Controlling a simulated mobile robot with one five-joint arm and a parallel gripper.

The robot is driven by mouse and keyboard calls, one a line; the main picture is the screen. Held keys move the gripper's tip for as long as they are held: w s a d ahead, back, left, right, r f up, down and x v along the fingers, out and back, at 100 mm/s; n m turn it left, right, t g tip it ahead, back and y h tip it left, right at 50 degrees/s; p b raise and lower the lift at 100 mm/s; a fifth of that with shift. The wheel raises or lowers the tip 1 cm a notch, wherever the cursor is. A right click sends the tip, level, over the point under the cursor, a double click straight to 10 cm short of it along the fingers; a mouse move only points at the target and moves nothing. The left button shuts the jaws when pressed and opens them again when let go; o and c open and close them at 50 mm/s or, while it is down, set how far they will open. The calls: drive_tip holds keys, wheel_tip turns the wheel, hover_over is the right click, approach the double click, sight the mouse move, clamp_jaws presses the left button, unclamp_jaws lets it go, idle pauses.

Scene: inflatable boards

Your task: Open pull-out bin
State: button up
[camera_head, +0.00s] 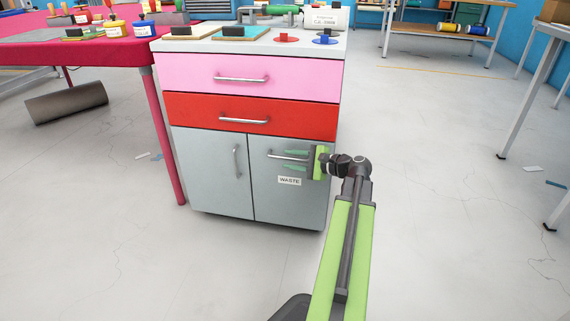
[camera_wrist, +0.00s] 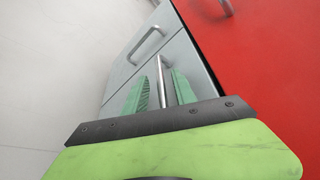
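The pull-out bin front (camera_head: 290,205) is the grey lower-right panel of a cabinet, with a "WASTE" label (camera_head: 289,181). It looks closed, flush with the door beside it. Its horizontal metal bar handle (camera_head: 279,155) sits near the panel's top; in the wrist view the handle (camera_wrist: 162,75) runs between my two green fingers. My gripper (camera_head: 295,160) is at the right part of the handle, fingers apart, one on each side of the bar. The gripper also shows in the wrist view (camera_wrist: 165,82). I cannot tell whether either finger touches the bar.
A grey door (camera_head: 212,175) with a vertical handle is left of the bin. A red drawer (camera_head: 290,117) and pink drawer (camera_head: 290,75) are above. A red-topped table (camera_head: 75,50) stands left, a bench (camera_head: 548,90) far right.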

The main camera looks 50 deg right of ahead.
drive_tip(key=shift+x, duration=0.9)
clamp_jaws()
idle(0.7)
